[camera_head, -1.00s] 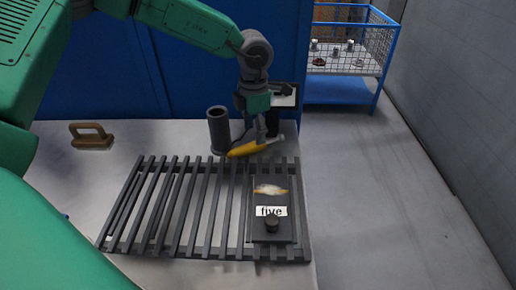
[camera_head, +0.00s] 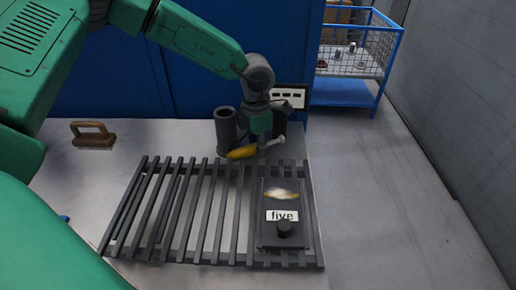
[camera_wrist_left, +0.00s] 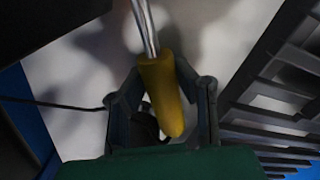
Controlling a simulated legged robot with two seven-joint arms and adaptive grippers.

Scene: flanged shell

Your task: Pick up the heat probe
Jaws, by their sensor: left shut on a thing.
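The heat probe has a yellow handle (camera_head: 243,152) and a pale metal shaft. In the head view it lies across the space just behind the slatted rack, handle to the left. My left gripper (camera_head: 264,142) is at the probe from above and hides its middle. In the left wrist view, the fingers of my left gripper (camera_wrist_left: 164,100) stand on both sides of the yellow handle (camera_wrist_left: 161,84) and are shut on it; the metal shaft points up the picture. My right gripper is not in view.
A dark upright cylinder (camera_head: 226,131) stands close left of the gripper. The slatted rack (camera_head: 190,210) is in front, bearing a dark plate labelled "five" (camera_head: 283,216). A device with a pale panel (camera_head: 289,97) is behind. A brown-handled brush (camera_head: 93,135) lies at left.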

